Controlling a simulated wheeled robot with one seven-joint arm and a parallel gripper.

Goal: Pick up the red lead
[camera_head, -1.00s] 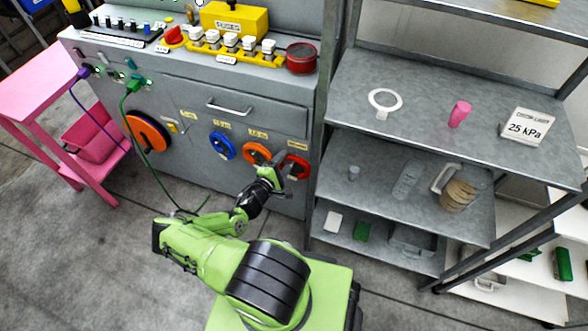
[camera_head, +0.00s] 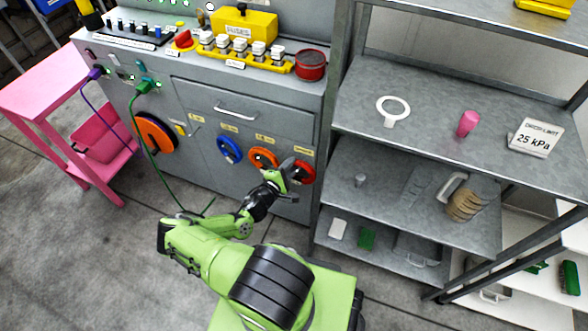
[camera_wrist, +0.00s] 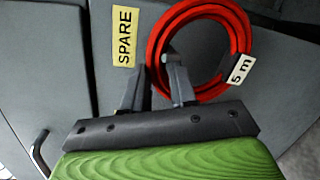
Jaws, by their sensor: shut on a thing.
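The red lead (camera_wrist: 157,45) is a coiled ring with a white "5 m" tag, beside a yellow "SPARE" label, in the wrist view. In the head view the red lead (camera_head: 305,173) is at the right end of a row of coils on the grey cabinet front. My gripper (camera_wrist: 158,80) has its two fingers on either side of the coil's left edge and is shut on it. In the head view my gripper (camera_head: 285,172) partly covers the coil. I cannot tell whether the coil is clear of its holder.
An orange coil (camera_head: 262,157) and a blue coil (camera_head: 230,150) hang to the left. A drawer handle (camera_head: 235,113) sits above them. A metal shelf (camera_head: 400,135) stands close on the right, with a white ring and a pink object on top. Open floor lies in front.

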